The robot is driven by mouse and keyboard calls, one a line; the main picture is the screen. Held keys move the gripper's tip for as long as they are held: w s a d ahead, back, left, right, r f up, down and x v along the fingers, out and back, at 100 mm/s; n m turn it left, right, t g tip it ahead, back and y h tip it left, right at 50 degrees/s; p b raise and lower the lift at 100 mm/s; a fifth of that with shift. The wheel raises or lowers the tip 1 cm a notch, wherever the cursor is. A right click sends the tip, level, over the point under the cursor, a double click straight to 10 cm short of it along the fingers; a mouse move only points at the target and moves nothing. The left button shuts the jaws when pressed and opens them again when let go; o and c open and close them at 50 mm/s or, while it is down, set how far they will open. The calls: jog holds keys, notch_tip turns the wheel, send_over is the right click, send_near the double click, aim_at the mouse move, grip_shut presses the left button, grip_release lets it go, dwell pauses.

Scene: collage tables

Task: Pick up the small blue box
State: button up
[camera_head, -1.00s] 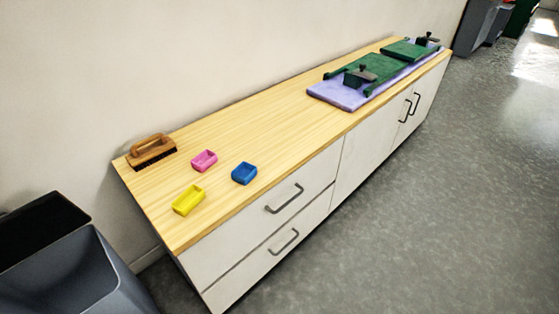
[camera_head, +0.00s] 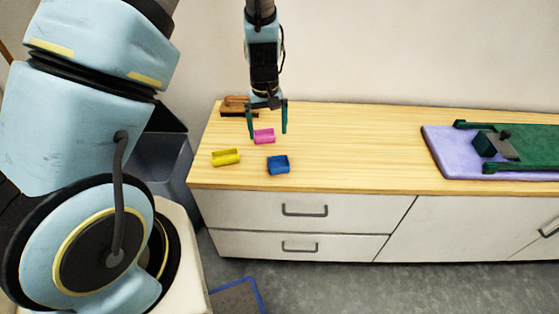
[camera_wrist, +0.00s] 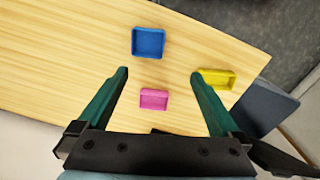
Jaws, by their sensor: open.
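The small blue box (camera_head: 278,165) lies on the wooden counter top near its front edge, right of the pink and yellow boxes. In the wrist view the blue box (camera_wrist: 148,43) shows as an open tray beyond my fingertips. My gripper (camera_head: 267,132) is open and empty, with green fingers pointing down over the counter behind the blue box. In the wrist view my gripper (camera_wrist: 158,72) has its fingers spread wide, and the pink box shows between them. Nothing hides the blue box.
A pink box (camera_head: 264,136) and a yellow box (camera_head: 226,157) lie close by. A brown brush (camera_head: 234,105) stands behind, partly hidden by my gripper. A purple mat (camera_head: 442,150) with green items covers the right. The middle of the counter is clear.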

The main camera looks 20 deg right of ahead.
notch_tip(320, 180, down, 2)
jog(key=s+d, duration=0.1)
jog(key=d, duration=0.2)
jog(key=p, duration=0.1)
send_near(279, 161)
jog(key=shift+s+a+f, duration=0.1)
jog(key=shift+s+f, duration=0.2)
jog(key=shift+s, duration=0.2)
jog(key=shift+s+a+f, duration=0.1)
jog(key=shift+s+f, duration=0.2)
jog(key=shift+s, duration=0.2)
jog(key=shift+s+a+f+p, duration=0.15)
jog(key=shift+f+p, duration=0.55)
jog(key=shift+f, duration=0.85)
jog(key=shift+a+f+p, duration=0.1)
jog(key=shift+f+p, duration=0.55)
jog(key=shift+f, duration=0.9)
jog(key=c, duration=1.2)
jog(key=shift+o, duration=0.2)
jog(key=shift+r, duration=0.1)
